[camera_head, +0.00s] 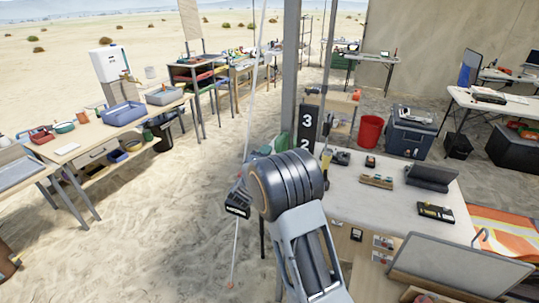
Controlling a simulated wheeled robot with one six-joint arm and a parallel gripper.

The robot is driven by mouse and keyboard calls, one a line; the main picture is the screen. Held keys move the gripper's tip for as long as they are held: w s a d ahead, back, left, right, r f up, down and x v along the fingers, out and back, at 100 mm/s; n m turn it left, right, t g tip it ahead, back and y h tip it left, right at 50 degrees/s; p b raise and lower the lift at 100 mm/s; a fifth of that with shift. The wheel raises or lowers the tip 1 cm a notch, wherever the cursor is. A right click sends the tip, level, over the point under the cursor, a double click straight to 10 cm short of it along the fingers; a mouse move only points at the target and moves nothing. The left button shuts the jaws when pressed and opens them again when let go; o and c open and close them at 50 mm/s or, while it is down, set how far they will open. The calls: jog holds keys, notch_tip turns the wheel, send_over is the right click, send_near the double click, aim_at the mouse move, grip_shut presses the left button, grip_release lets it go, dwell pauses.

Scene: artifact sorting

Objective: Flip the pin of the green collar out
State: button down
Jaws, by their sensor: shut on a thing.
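My arm rises from the bottom middle, and its dark round joint covers the centre of the view. My gripper (239,192) shows only in part, left of that joint, beside a black block with pale lettering. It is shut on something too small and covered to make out. A thin pale pole (235,250) runs slanting down past it to an orange tip at the sand. I cannot tell whether they touch. I cannot make out a green collar or its pin; my arm hides part of this area.
A pale table (345,195) with small items and a dark case stands right of my arm. A grey post (291,70) and a black sign with numbers (308,122) stand behind. A red bucket (370,131) and blue cooler (411,135) are farther back. Open sand lies to the left.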

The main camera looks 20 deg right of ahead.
jog(key=c, duration=1.3)
grip_release()
jog(key=shift+w+a, duration=0.1)
jog(key=shift+a, duration=0.05)
jog(key=o, duration=0.3)
jog(key=shift+w+a, duration=0.1)
jog(key=shift+a, duration=0.05)
jog(key=shift+o, duration=1)
jog(key=shift+d, duration=0.2)
jog(key=b+v, duration=0.2)
jog(key=v, duration=1.2)
jog(key=shift+b, duration=0.35)
jog(key=shift+d, duration=0.15)
